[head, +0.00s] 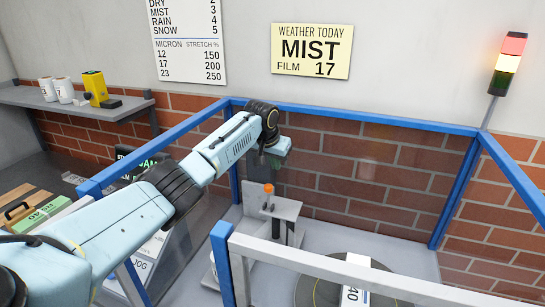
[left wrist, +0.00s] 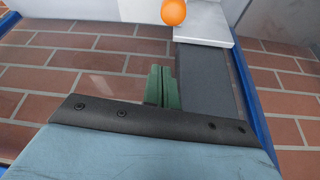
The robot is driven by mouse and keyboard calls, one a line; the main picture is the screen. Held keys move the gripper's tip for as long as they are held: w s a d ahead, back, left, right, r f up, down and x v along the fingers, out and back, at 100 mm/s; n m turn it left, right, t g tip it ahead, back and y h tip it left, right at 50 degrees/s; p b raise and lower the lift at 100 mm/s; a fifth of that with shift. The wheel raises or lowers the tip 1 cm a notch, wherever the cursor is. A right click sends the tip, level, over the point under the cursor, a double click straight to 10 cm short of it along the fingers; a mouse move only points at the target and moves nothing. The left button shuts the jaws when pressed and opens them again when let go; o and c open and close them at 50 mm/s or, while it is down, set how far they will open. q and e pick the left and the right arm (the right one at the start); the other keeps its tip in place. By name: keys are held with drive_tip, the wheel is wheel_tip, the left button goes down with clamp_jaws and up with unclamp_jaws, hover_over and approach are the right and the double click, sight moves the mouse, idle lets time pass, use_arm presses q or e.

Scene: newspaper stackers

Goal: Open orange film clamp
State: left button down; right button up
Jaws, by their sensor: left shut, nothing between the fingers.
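The orange film clamp (head: 268,189) shows as a small orange knob on a grey stand inside the blue-framed enclosure. In the left wrist view the orange knob (left wrist: 173,12) is round and cut by the top edge, beyond my fingertips. My left gripper (head: 265,163) is above the knob and apart from it in the head view. Its green fingers (left wrist: 161,85) are together with nothing between them. The clamp's lower parts are too small to tell whether it is open or shut. My right gripper is not in view.
Blue rails (head: 375,117) and a pale front rail (head: 330,268) frame the enclosure. A dark round turntable (head: 318,290) bears a white labelled stack (head: 355,280). A grey post (left wrist: 203,85) stands near my fingers. A shelf (head: 115,111) is at the left wall.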

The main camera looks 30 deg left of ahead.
sight(268, 196)
use_arm(q)
drive_tip(key=shift+s+f+p, duration=0.25)
drive_tip(key=shift+s+f, duration=0.15)
drive_tip(key=shift+f, duration=0.3)
drive_tip(key=shift+s+f+p, duration=0.3)
drive_tip(key=shift+s+f, duration=0.05)
drive_tip(key=shift+f, duration=0.4)
drive_tip(key=shift+s+f+p, duration=0.25)
drive_tip(key=shift+s+f, duration=0.15)
drive_tip(key=shift+f, duration=0.3)
drive_tip(key=shift+d, duration=0.2)
